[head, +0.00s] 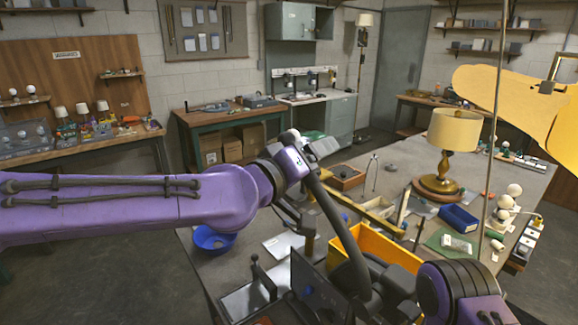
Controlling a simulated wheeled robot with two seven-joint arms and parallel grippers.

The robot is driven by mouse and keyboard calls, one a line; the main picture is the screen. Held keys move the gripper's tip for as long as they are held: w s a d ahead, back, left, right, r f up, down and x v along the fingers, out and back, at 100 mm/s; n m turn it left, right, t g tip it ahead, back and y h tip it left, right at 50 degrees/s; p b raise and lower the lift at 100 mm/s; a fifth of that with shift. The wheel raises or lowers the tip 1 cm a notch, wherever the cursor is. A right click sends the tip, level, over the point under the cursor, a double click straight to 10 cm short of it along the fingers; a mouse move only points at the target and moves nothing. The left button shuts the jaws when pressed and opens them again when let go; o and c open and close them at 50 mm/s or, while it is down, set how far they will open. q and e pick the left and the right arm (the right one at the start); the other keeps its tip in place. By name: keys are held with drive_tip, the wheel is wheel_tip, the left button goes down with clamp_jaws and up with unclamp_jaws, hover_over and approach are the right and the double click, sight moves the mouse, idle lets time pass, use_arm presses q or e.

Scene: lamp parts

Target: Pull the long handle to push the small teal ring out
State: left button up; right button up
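A dark upright lever (262,278) with a knob at its top stands over a pale plate near the front edge of the table; I cannot tell if it is the long handle. I cannot make out the small teal ring. My purple left arm comes in from the left and bends down across the table through a dark curved link. A purple section of it shows at the lower right, and I see no left gripper fingers.
A yellow bin (375,245) stands behind the arm. A blue bowl (212,239) is at the table's left edge. A brass lamp (440,165), a blue tray (458,219) and a green mat (452,245) occupy the right side. White papers (284,245) lie near the middle.

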use_arm(q)
drive_tip(key=shift+s+a+r, duration=0.4)
drive_tip(key=shift+s+r, duration=0.15)
drive_tip(key=shift+s, duration=0.15)
drive_tip(key=v, duration=1)
drive_tip(key=shift+s+p, duration=0.4)
use_arm(e)
drive_tip(key=shift+s+r, duration=0.45)
drive_tip(key=shift+r, duration=0.05)
use_arm(q)
drive_tip(key=shift+r, duration=0.1)
drive_tip(key=shift+s, duration=0.1)
use_arm(e)
drive_tip(key=shift+r, duration=0.1)
